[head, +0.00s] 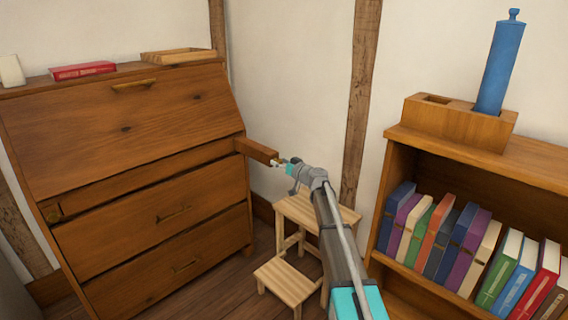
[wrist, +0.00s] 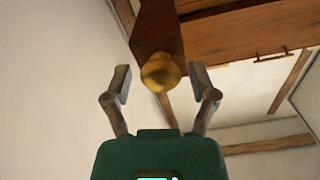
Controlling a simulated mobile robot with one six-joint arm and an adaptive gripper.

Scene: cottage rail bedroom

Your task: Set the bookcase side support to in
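The bookcase side support (head: 256,150) is a wooden bar sticking out from the right side of the wooden desk (head: 130,130), below its closed sloping front. In the wrist view the support (wrist: 157,28) ends in a round brass knob (wrist: 160,73). My gripper (head: 282,163) is at the outer end of the support. In the wrist view its two fingers stand apart on either side of the knob, with gaps visible. The knob is largely hidden in the head view.
A bookcase (head: 480,155) with several books stands at the right, with a wooden holder (head: 458,121) and blue cylinder (head: 500,65) on top. A small step stool (head: 288,281) stands below my arm. A red book (head: 84,71) and wooden tray (head: 178,57) lie on the desk top.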

